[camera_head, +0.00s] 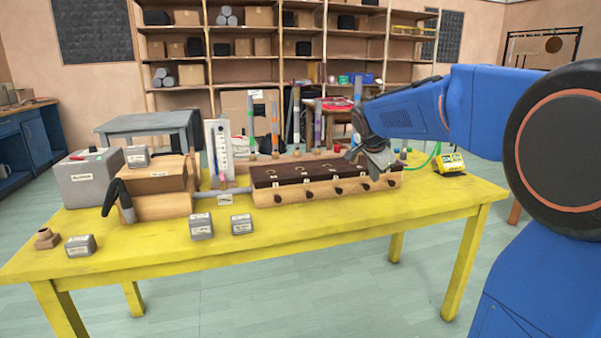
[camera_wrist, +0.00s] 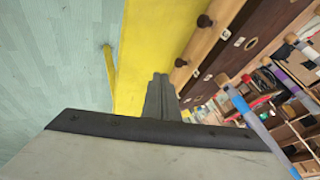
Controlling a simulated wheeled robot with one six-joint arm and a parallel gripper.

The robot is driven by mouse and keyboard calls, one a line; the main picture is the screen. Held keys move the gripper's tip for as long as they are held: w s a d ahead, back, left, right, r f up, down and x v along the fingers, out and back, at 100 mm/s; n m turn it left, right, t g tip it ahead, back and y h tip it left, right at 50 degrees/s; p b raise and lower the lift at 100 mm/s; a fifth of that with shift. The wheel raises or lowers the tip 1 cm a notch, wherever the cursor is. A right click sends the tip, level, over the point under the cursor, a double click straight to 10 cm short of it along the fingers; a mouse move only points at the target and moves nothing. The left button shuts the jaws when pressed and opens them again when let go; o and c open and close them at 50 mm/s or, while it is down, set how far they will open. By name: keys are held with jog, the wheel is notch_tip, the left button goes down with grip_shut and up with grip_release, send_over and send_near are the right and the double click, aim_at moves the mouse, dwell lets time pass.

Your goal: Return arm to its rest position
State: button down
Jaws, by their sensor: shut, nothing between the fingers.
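My blue arm (camera_head: 480,103) reaches in from the right of the head view. My gripper (camera_head: 376,164) is above the right end of a long wooden box (camera_head: 325,182) with a dark top and a row of dark knobs. In the wrist view the gripper fingers (camera_wrist: 161,97) are together with nothing between them. The yellow table edge and the knobbed box show beyond them. From these views I cannot tell whether the fingertips touch the box.
The yellow table (camera_head: 330,220) also holds a grey box (camera_head: 90,178), wooden blocks (camera_head: 158,185), small grey boxes (camera_head: 201,225) and a yellow device (camera_head: 450,164). Several upright tubes (camera_head: 275,127) stand behind the long box. The table's front right is clear. Shelves (camera_head: 285,50) line the back wall.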

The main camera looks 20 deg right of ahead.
jog(key=s+a+f+n+y, duration=0.1)
jog(key=s+a+f+n, duration=0.4)
jog(key=s, duration=0.7)
jog(key=s+a+f+n+y, duration=0.2)
jog(key=s+a+f+n, duration=0.3)
jog(key=s, duration=0.8)
jog(key=s+a+f+n+g+y, duration=0.1)
jog(key=s+a+f+n, duration=0.3)
jog(key=s, duration=0.9)
jog(key=shift+a+f+n, duration=0.4)
jog(key=shift+a+n, duration=0.45)
jog(key=shift+n, duration=0.35)
